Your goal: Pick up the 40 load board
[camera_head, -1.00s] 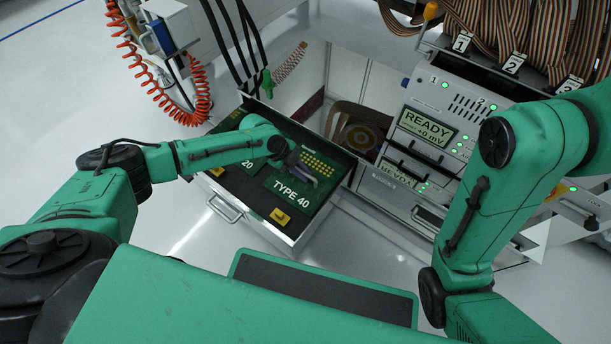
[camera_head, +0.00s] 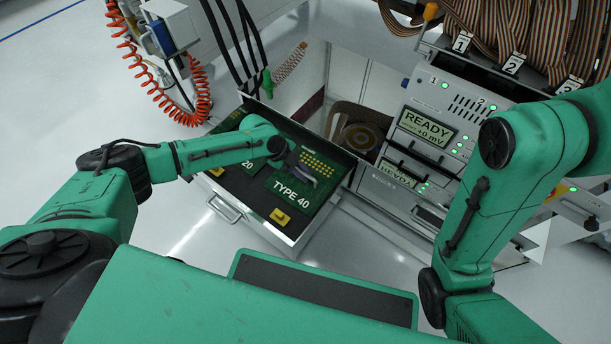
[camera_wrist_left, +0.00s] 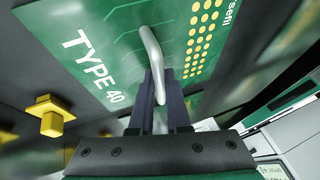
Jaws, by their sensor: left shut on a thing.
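The type 40 load board (camera_head: 296,188) is a green plate with gold pads and white "TYPE 40" lettering, in the open drawer in the head view. It fills the top of the left wrist view (camera_wrist_left: 120,40), where it has a pale curved handle (camera_wrist_left: 152,50). My left gripper (camera_head: 302,175) is over this board, and its fingers (camera_wrist_left: 160,95) are shut on the handle. Whether the board is lifted off the drawer floor I cannot tell. My right arm shows at the right of the head view, but its gripper is not in view.
The open drawer (camera_head: 262,232) has a dark floor and metal walls close around the boards. A type 20 board (camera_head: 247,165) lies left of the type 40 board. A yellow block (camera_head: 280,217) is near the front. The tester with READY display (camera_head: 427,127) stands right.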

